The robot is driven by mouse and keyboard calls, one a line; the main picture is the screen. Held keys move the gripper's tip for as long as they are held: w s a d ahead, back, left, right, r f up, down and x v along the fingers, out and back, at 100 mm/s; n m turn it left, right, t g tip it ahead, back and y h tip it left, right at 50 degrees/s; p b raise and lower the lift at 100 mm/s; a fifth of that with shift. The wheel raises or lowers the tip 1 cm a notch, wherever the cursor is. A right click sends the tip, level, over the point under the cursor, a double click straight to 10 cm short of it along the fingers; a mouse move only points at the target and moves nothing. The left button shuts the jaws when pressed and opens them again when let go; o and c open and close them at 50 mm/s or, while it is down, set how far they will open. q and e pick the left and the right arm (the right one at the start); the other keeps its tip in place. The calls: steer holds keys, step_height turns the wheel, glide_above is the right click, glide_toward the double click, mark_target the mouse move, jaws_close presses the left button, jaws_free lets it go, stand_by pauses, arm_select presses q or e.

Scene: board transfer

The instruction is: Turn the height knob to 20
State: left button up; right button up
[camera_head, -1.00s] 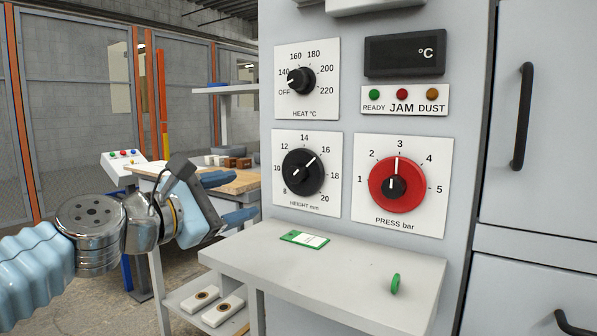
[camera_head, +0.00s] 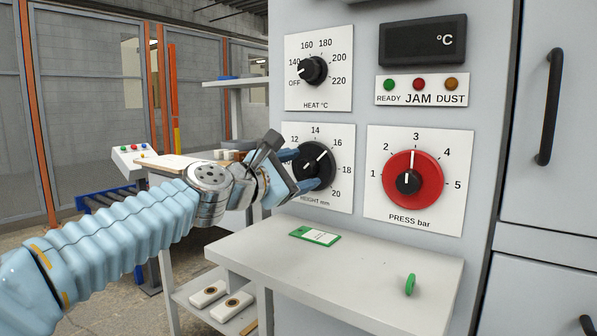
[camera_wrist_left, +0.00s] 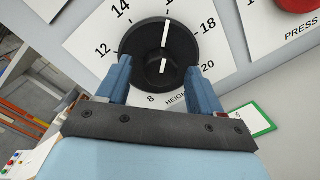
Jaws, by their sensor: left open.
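The height knob (camera_head: 322,160) is a round black dial with a white pointer line, on a white plate marked in mm. Its pointer aims up and right, at about 16; the 20 mark is at the lower right. It also shows in the left wrist view (camera_wrist_left: 160,50). My left gripper (camera_head: 306,168) is open at the knob, with one blue finger at its upper left and one at its lower edge. In the left wrist view its fingers (camera_wrist_left: 160,66) stand on either side of the knob's lower part. I cannot tell whether they touch it.
The heat knob (camera_head: 313,70) is above and the red press knob (camera_head: 398,190) to the right. A grey shelf (camera_head: 350,265) juts out below, with a green-edged card (camera_head: 315,236) and an upright green piece (camera_head: 410,285) on it.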

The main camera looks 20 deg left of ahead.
arm_select(q)
steer(key=shift+w, duration=0.1)
steer(key=c, duration=1.1)
steer(key=shift+o, duration=0.2)
steer(key=shift+m, duration=0.3)
steer(key=m, duration=0.3)
steer(key=shift+p, duration=0.35)
steer(key=m, duration=0.4)
steer(key=shift+d+m+y+p, duration=0.1)
steer(key=shift+m+y+p, duration=0.2)
steer(key=shift+m+y, duration=0.1)
steer(key=m, duration=0.4)
steer(key=shift+g+p, duration=0.3)
steer(key=shift+d+m+y, duration=0.1)
steer(key=shift+m+y, duration=0.4)
steer(key=shift+m, duration=1.7)
